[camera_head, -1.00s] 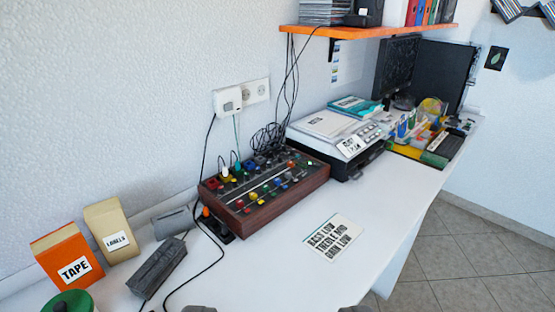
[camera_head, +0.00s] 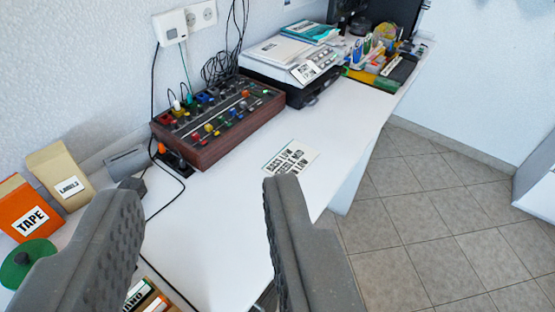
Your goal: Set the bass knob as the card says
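The mixer box (camera_head: 218,122) with a wooden-sided case and several coloured knobs stands on the white desk against the wall. Its knob labels are too small to read, so I cannot tell which one is bass. The card (camera_head: 290,159) lies flat on the desk in front of the mixer. Its print is partly blurred; the earlier frame reads about "BASS LOW, TREBLE MID, GAIN LOW". My gripper (camera_head: 205,190) is open and empty, its two dark fingers wide apart in the foreground, nearer than the mixer and not touching it.
An orange TAPE box (camera_head: 26,208), a tan LABELS box (camera_head: 61,172) and a green round thing (camera_head: 28,262) stand at left. A printer (camera_head: 290,68) stands behind the mixer. Cables cross the white desk (camera_head: 215,225). Tiled floor (camera_head: 440,215) is open at right.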

